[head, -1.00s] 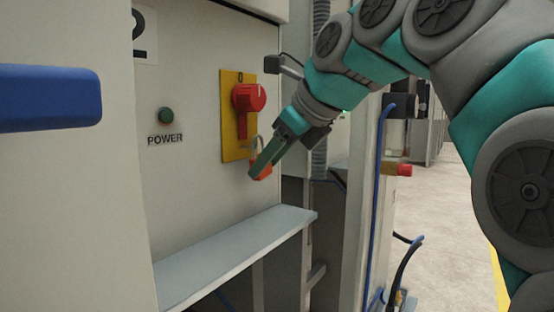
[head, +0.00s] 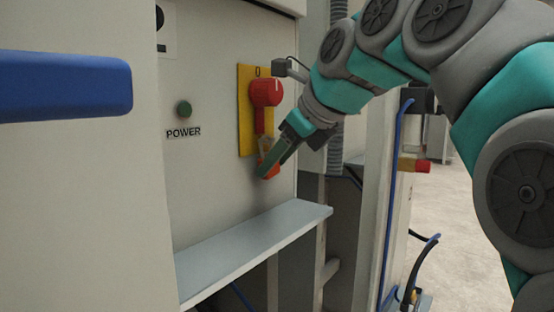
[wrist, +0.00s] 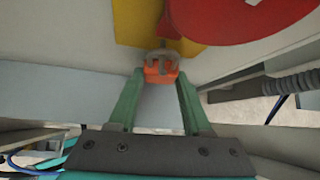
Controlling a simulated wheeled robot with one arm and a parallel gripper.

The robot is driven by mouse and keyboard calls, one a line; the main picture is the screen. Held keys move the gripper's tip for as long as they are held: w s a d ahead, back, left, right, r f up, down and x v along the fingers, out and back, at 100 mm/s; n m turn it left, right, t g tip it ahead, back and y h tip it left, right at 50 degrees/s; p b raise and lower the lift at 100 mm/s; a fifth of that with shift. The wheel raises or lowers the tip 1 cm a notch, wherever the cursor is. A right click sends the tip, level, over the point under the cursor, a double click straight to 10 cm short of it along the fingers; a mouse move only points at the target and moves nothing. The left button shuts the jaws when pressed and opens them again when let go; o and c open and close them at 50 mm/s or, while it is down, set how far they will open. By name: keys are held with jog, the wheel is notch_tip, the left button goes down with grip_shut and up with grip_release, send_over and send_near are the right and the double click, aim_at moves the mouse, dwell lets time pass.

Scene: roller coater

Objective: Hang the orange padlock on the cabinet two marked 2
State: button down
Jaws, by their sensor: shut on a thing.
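My gripper (head: 266,172) is shut on the orange padlock (wrist: 160,72), just below the red rotary switch (head: 265,93) on its yellow plate (head: 245,120). In the wrist view the fingers (wrist: 158,80) hold the padlock's body, and its grey shackle points toward the plate. The shackle overlaps the lower end of the switch's red handle (wrist: 225,15). I cannot tell whether it passes through a hole there. The cabinet front (head: 210,200) carries the switch; its number 2 mark (head: 161,40) is mostly hidden by the pale panel at left.
A blue handle (head: 65,87) juts from the pale panel at left. A green POWER button (head: 183,109) is left of the switch. A grey ledge (head: 250,245) projects below the gripper. A post with a blue cable (head: 390,200) stands to the right.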

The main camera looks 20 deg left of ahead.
jog(key=shift+c, duration=1.3)
grip_release()
jog(key=shift+d+r, duration=0.1)
jog(key=v, duration=0.7)
jog(key=s+d+f+n+g+h, duration=0.15)
jog(key=d+f+n, duration=0.4)
jog(key=f, duration=0.65)
jog(key=s+d+f+n+g+h, duration=0.1)
jog(key=s+d+f+n+h, duration=0.2)
jog(key=d+f+n, duration=0.55)
jog(key=s+d+f+n+g+h, duration=0.1)
jog(key=s+d+f, duration=0.4)
jog(key=s+f, duration=0.5)
jog(key=s+d+f+n+g+h, duration=0.2)
jog(key=s+d+f+n, duration=0.4)
jog(key=s+f, duration=0.5)
notch_tip(320, 180, down, 5)
jog(key=shift+d+f+n+g, duration=0.1)
jog(key=shift+d+n+g, duration=0.2)
jog(key=shift+g, duration=0.45)
jog(key=shift+s, duration=0.1)
